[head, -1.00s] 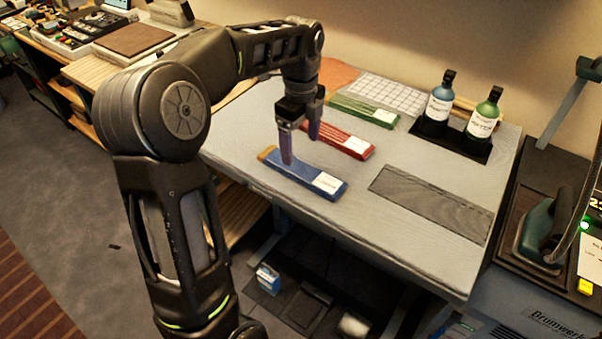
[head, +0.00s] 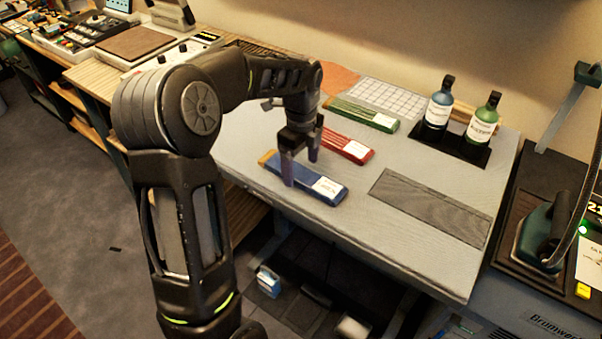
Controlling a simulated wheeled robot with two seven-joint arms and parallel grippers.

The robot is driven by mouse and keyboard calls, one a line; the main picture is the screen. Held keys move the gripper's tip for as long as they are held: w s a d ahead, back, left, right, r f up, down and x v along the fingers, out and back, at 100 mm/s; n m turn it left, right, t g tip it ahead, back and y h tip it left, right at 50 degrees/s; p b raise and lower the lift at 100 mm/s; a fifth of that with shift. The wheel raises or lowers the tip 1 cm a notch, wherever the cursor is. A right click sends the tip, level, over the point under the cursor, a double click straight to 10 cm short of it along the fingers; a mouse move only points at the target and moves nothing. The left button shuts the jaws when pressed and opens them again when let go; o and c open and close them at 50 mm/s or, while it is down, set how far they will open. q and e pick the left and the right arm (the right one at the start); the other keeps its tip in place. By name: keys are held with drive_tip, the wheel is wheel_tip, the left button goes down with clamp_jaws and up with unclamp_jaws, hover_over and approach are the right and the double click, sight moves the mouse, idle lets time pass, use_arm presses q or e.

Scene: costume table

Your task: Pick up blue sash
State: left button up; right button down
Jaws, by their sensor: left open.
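The blue sash (head: 309,182) lies flat on the grey table, folded into a long strip with a white label at its right end and a tan left end. My left gripper (head: 301,172) is open and points down at the sash. One finger is in front of the sash's middle and the other is at its far side, so the fingers appear to be on either side of it. Whether they touch it I cannot tell. My right gripper is not in view.
A red sash (head: 346,146) lies just behind the blue one, and a green sash (head: 362,113) farther back. Two bottles (head: 437,107) stand in a black tray at the back right. A dark grey mat (head: 430,206) lies empty at the right.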

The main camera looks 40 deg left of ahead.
sight(301, 173)
use_arm(q)
drive_tip(key=shift+f, duration=0.8)
drive_tip(key=c, duration=1.5)
drive_tip(key=shift+r, duration=0.1)
wheel_tip(301, 173, up, 10)
drive_tip(key=shift+b, duration=0.35)
